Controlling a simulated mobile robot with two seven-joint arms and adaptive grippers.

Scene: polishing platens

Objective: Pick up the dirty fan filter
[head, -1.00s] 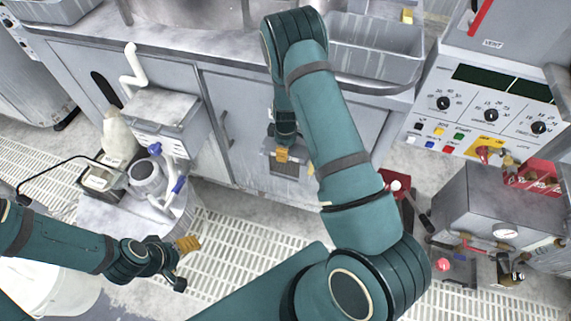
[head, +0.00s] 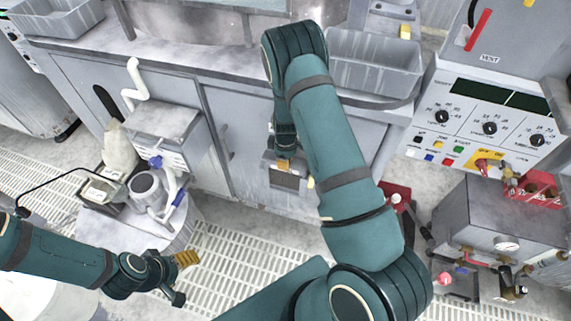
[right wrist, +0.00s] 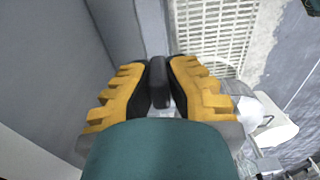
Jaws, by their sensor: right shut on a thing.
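My right gripper (head: 296,172) is low in front of the grey cabinet, with its yellow finger pads partly hidden by my arm. In the right wrist view its two yellow-and-black fingers (right wrist: 160,88) are shut on a narrow dark piece, seen edge-on. This piece (right wrist: 158,72) appears to be the fan filter; most of it is hidden. In the head view a small grey-framed panel shows at the fingers, too small to tell whether it touches the cabinet. My left gripper (head: 183,276) is open and empty over the floor grating at the lower left.
A round stand (head: 120,232) at left carries a jug, a bottle and hoses. A grey box (head: 165,122) with a white pipe stands against the cabinet (head: 240,110). A metal unit (head: 490,215) with gauge and valves stands at right. The floor grating (head: 235,250) between is clear.

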